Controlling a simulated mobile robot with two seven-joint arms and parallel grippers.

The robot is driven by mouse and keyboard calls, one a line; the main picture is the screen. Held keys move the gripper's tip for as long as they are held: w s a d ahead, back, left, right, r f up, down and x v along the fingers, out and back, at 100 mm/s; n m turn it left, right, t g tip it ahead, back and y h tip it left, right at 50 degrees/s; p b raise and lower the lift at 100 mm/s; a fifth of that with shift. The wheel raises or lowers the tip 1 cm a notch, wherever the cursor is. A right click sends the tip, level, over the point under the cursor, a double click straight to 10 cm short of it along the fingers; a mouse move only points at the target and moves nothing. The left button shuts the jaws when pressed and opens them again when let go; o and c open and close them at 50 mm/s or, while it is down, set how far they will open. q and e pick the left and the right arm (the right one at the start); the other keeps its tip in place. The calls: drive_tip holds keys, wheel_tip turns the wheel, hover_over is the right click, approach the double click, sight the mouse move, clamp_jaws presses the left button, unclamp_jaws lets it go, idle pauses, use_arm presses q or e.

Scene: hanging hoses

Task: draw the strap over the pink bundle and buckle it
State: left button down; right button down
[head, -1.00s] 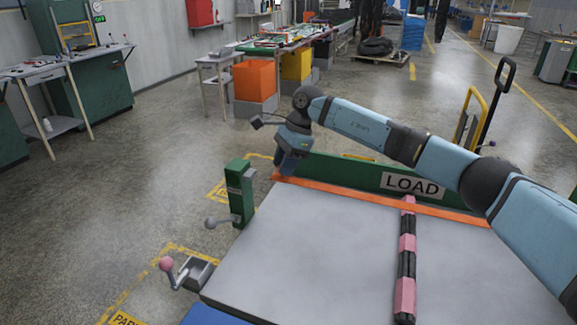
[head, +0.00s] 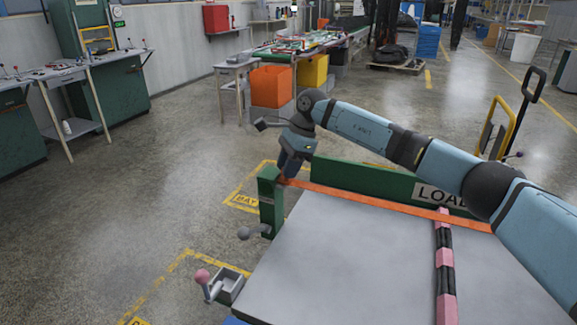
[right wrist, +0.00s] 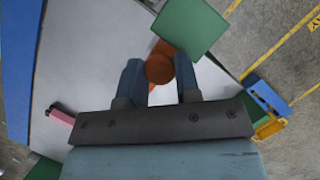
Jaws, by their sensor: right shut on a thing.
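The orange strap (head: 395,204) runs along the far side of the grey table (head: 370,260), in front of the LOAD board. It crosses the pink bundle (head: 445,258), a pink-and-black banded length lying across the table. My right gripper (head: 284,175) is at the strap's left end, beside the top of a green post (head: 270,200). In the right wrist view its fingers (right wrist: 159,78) are shut on the strap's round orange end (right wrist: 159,69), with a green block (right wrist: 187,25) just ahead. Whether strap and post touch is unclear. My left gripper is out of view.
A metal box (head: 230,286) with a pink-knobbed lever (head: 202,276) sits at the table's left edge. A grey ball-ended lever (head: 245,233) sticks out of the post. The green LOAD board (head: 380,182) stands behind the strap. Floor to the left is open.

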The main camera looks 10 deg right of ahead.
drive_tip(key=shift+w+r, duration=0.1)
drive_tip(key=shift+r, duration=0.1)
drive_tip(key=c, duration=1.1)
unclamp_jaws()
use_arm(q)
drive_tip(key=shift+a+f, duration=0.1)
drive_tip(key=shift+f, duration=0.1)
use_arm(e)
drive_tip(key=shift+a+f, duration=0.1)
drive_tip(key=shift+a, duration=0.1)
drive_tip(key=shift+d, duration=0.1)
use_arm(q)
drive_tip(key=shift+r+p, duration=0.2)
drive_tip(key=shift+p, duration=0.25)
use_arm(e)
drive_tip(key=v, duration=1.3)
drive_tip(key=shift+r, duration=0.4)
drive_tip(key=shift+w, duration=0.1)
